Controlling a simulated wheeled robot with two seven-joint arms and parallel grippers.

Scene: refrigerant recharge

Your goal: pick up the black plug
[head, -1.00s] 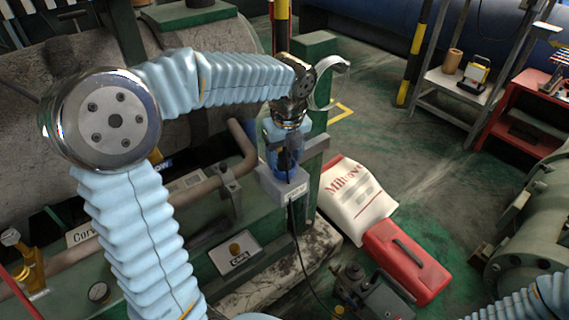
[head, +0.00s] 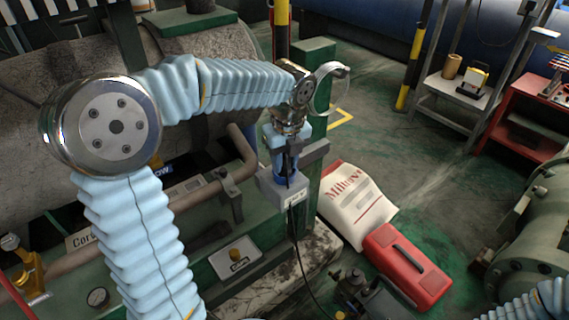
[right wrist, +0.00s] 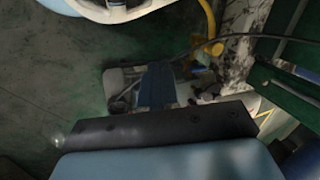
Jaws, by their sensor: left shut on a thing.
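My left gripper (head: 285,182) hangs pointing down in the middle of the head view, beside the green frame. It is shut on a small dark thing between its fingers, which I take to be the black plug (head: 288,166); the fingers and the grey labelled block hide most of it. A thin black cable (head: 297,232) runs down from there to the floor. In the right wrist view, my right gripper (right wrist: 155,88) shows as a dark blue finger part beyond a black bar and light blue housing. No held thing is discernible there, and its opening is unclear.
A white printed sack (head: 357,205) and a red case (head: 407,266) lie on the floor right of the green frame. A small machine (head: 372,298) stands at the bottom. A grey shelf (head: 455,91) and red cart (head: 520,135) stand at right. Green floor between is clear.

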